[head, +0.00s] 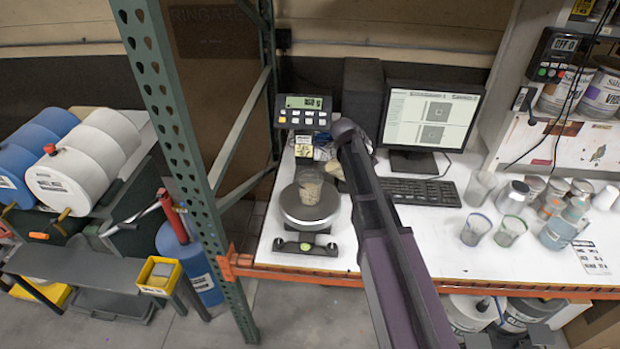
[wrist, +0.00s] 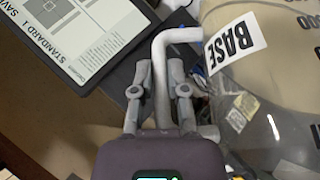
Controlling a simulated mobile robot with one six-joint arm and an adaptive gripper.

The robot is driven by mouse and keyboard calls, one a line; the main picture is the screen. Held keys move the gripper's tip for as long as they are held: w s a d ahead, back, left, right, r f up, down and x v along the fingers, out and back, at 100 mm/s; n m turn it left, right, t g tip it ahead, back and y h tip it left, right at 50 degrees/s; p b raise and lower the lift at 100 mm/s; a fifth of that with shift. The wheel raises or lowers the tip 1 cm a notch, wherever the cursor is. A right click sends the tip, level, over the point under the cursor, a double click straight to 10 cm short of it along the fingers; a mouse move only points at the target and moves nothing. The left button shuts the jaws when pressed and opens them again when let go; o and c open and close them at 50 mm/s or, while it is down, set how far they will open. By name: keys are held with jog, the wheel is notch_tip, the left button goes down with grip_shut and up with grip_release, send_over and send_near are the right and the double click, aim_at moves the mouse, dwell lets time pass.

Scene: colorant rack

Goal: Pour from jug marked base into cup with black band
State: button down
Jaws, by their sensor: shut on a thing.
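In the wrist view my gripper (wrist: 160,85) is shut on the pale handle of a clear jug marked BASE (wrist: 275,75), which holds beige contents. In the head view my gripper (head: 343,132) is beside the scale, left of the monitor. A clear vessel with beige contents (head: 309,187) shows over the round scale plate (head: 309,214). I cannot tell there whether it is the jug or a cup. To the right, a clear cup with a dark bluish rim (head: 475,230) and one with a green rim (head: 509,231) stand on the table. I cannot make out a black band for certain.
The scale's display (head: 303,111) stands behind the plate. The monitor (head: 430,120) and keyboard (head: 420,191) are right of my gripper. Metal cans (head: 512,197) and a blue bottle (head: 563,225) crowd the right side. A green rack post (head: 185,150) rises left of the table.

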jog(key=shift+w+a+r, duration=0.1)
jog(key=shift+r, duration=0.15)
jog(key=shift+a, duration=0.1)
dwell(0.3)
jog(key=shift+s+r, duration=0.2)
jog(key=shift+w+a, duration=0.1)
